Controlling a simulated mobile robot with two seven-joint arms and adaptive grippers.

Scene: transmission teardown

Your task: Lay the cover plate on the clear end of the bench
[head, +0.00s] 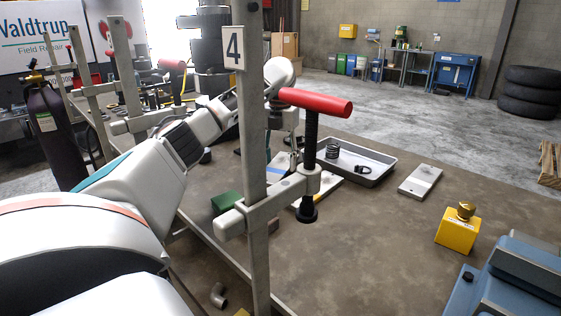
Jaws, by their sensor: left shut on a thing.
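My left arm reaches in from the left, past the upright post with the "4" sign. My left gripper (292,147) points down behind the red-handled clamp and is partly hidden by it. It is shut on a pale, plate-like part (281,162), mostly hidden by the post and clamp; I cannot tell for sure that this is the cover plate. A separate flat light-grey plate (420,181) lies on the brown bench (375,235), right of the tray. My right gripper is not in view.
The red-handled clamp (311,135) and post (254,200) stand in front. A grey tray (372,177) holds a dark spring and a ring. A green block (226,202) is left of the post. The middle front is clear.

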